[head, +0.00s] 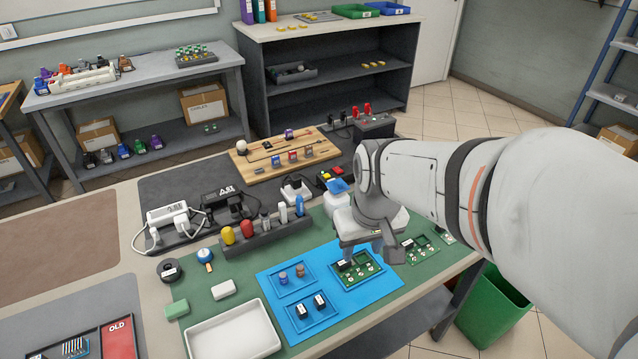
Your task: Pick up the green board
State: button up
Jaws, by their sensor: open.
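A green board (363,270) with small parts on it lies on the blue mat (283,334), at its right side. My gripper (368,254) is above this board, pointing down, with its fingers apart and nothing seen between them. The gripper hides the far part of the board, and I cannot tell whether the fingers touch it. A second green board (428,243) lies just to the right, beyond the mat, partly hidden by my gripper and arm.
A white tray (233,333) stands front left. A green bin (492,306) is on the floor at right.

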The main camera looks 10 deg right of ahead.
aim_at(343, 261)
jog(key=w+f+n, duration=0.1)
jog(key=w+f, duration=0.2)
jog(key=w+f+g, duration=0.1)
jog(key=w+f, duration=0.1)
jog(key=w, duration=0.1)
jog(key=w+f+n+g, duration=0.1)
jog(key=w+f, duration=0.2)
jog(key=shift+w+a+f+n+p, duration=0.15)
jog(key=shift+w+f+n+p, duration=0.15)
jog(key=shift+f+p, duration=0.05)
jog(key=f, duration=0.5)
jog(key=w+f, duration=0.1)
jog(key=f, duration=0.2)
jog(key=shift+f, duration=0.1)
jog(key=c, duration=0.7)
